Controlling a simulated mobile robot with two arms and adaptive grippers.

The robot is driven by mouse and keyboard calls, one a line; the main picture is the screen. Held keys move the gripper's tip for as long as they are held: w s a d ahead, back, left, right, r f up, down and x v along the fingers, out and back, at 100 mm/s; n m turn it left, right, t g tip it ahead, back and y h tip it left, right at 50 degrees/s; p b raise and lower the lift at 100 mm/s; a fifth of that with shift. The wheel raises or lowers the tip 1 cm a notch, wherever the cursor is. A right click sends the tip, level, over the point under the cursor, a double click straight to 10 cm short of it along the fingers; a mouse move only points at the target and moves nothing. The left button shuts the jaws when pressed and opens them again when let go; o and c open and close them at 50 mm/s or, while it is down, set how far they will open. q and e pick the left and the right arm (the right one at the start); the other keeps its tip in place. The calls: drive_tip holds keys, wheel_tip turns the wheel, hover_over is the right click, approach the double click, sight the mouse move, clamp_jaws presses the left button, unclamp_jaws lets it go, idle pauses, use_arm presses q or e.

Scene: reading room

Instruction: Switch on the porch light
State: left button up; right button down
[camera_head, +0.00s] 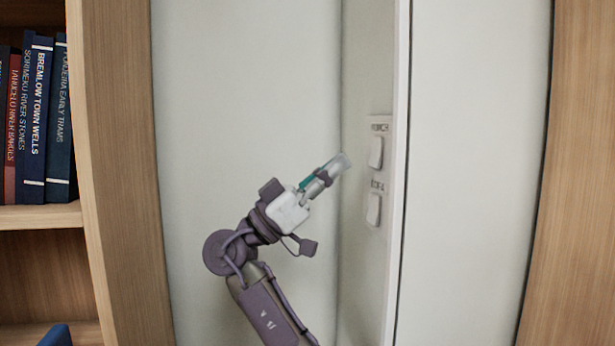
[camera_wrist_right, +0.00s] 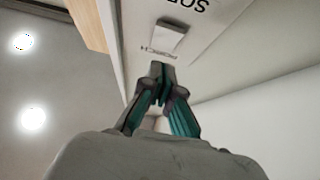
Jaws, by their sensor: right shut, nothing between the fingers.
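The porch switch (camera_head: 376,152) is a pale rocker, the upper of two on a narrow wall face, with a PORCH label above it. In the right wrist view the porch switch (camera_wrist_right: 170,37) appears upside down, just beyond my fingertips. I cannot tell whether it is on. My right gripper (camera_head: 341,164) is shut and empty, just left of the switch in the head view. In the wrist view my right gripper (camera_wrist_right: 157,75) points at the panel near the PORCH label. A gap seems to remain; contact cannot be made out. My left gripper is not in view.
A second rocker switch (camera_head: 374,209) sits directly below, its label apparently reading SOFA. A white vertical wall edge (camera_head: 399,200) stands just right of the switches. A wooden bookshelf (camera_head: 120,150) with several books is at left. The pale wall behind my arm is bare.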

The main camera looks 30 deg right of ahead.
sight(372, 167)
drive_tip(key=shift+s+d+f+p, duration=0.1)
drive_tip(key=shift+s+d+p, duration=0.1)
drive_tip(key=shift+d, duration=0.4)
drive_tip(key=shift+s+d+f+p, duration=0.1)
drive_tip(key=shift+d+f+p, duration=0.05)
drive_tip(key=shift+d, duration=0.5)
drive_tip(key=shift+s+d+f+p, duration=0.1)
drive_tip(key=shift+d+p, duration=0.1)
drive_tip(key=shift+d, duration=0.4)
drive_tip(key=shift+a, duration=0.1)
drive_tip(key=b, duration=0.1)
drive_tip(key=f+b, duration=0.1)
drive_tip(key=b, duration=0.1)
drive_tip(key=shift+s+d+h, duration=0.15)
drive_tip(key=shift+d+h, duration=0.15)
drive_tip(key=shift+d, duration=0.05)
drive_tip(key=shift+r+p, duration=0.3)
drive_tip(key=shift+r, duration=0.1)
